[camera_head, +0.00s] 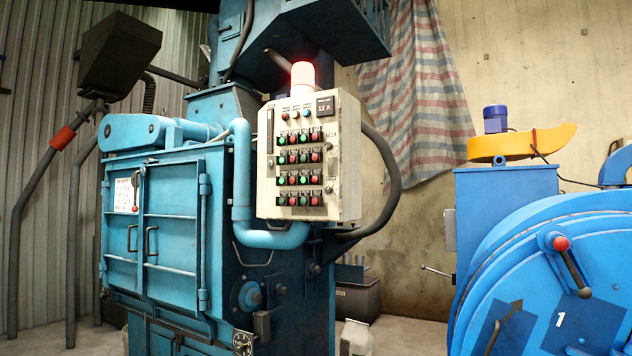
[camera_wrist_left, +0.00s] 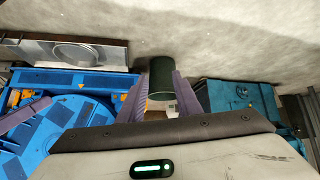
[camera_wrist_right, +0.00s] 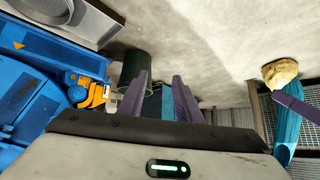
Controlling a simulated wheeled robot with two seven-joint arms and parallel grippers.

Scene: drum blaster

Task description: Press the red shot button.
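A pale control panel (camera_head: 335,160) is fixed to the blue blasting machine in the head view, with rows of green and red buttons. Several red buttons show, one of them in the top row (camera_head: 316,136); the labels are too small to tell which is the shot button. Neither gripper shows in the head view. My left gripper (camera_wrist_left: 162,82) has its two purple fingers apart with nothing held. My right gripper (camera_wrist_right: 162,78) also has its fingers apart and empty. Neither wrist view shows the panel's buttons clearly.
A lit red beacon (camera_head: 302,76) stands on the panel. A blue drum machine (camera_head: 560,280) with a red-knobbed lever (camera_head: 562,244) is at the right.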

